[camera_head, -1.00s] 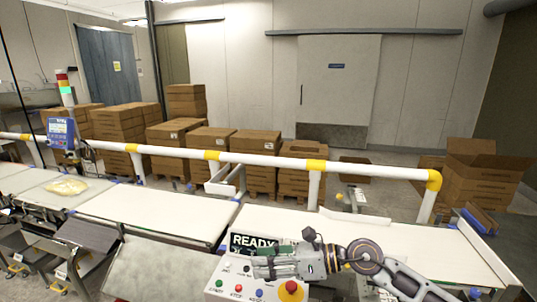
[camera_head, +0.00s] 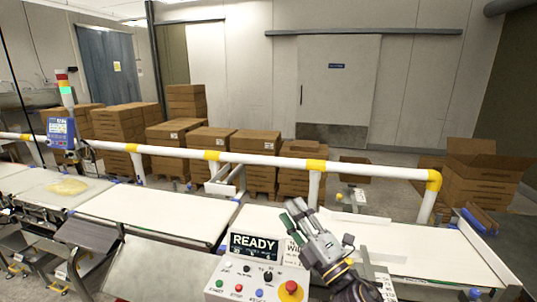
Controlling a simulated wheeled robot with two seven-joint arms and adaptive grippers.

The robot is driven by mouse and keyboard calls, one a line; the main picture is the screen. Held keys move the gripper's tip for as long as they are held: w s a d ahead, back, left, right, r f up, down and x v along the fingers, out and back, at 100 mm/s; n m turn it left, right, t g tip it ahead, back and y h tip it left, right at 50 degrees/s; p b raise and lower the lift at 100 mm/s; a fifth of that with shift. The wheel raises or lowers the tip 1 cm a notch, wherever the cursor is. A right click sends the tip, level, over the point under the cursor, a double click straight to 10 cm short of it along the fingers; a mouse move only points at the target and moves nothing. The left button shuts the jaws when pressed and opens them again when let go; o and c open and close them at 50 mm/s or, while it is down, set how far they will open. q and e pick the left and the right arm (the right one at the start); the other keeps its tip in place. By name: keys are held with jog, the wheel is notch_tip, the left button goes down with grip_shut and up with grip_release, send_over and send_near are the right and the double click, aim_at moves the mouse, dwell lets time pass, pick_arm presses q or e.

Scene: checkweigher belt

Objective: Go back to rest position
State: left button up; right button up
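My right gripper (camera_head: 291,210) is above the belt, just behind and right of the control panel (camera_head: 232,284). Its fingers point up and to the left, and I see nothing held between them. The fingers lie close together from this angle, so I cannot tell whether they are open or shut. My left gripper is not clearly in view. The panel has a display reading READY (camera_head: 254,241), coloured buttons and a red knob (camera_head: 291,288) on yellow.
White conveyor belts (camera_head: 150,212) run across the front, with a pale yellowish pack (camera_head: 67,187) on the left one. A white rail with yellow joints (camera_head: 260,160) stands behind them. Cardboard boxes (camera_head: 255,142) are stacked beyond. An open box (camera_head: 485,170) stands at right.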

jog(key=s+d+f+m+g+h, duration=0.1)
jog(key=d+f+m+g+h, duration=0.1)
jog(key=d+f+m+h, duration=0.55)
jog(key=s+d+f+m+g+h, duration=0.1)
jog(key=d+f+m+g+h, duration=0.2)
jog(key=d+f+m+h, duration=0.45)
jog(key=s+f+m+g+y, duration=0.3)
jog(key=s+f+m+g, duration=0.65)
jog(key=s+f, duration=1.1)
notch_tip(320, 180, down, 32)
jog(key=s+n+g, duration=0.2)
jog(key=s+g, duration=0.1)
jog(key=s+d+f, duration=0.2)
jog(key=s+f, duration=0.8)
jog(key=s, duration=0.1)
jog(key=s+d+f, duration=0.2)
jog(key=s+f, duration=0.8)
jog(key=s, duration=0.1)
jog(key=shift+d+f+g, duration=0.2)
jog(key=shift+d+g, duration=0.15)
jog(key=shift+d, duration=0.05)
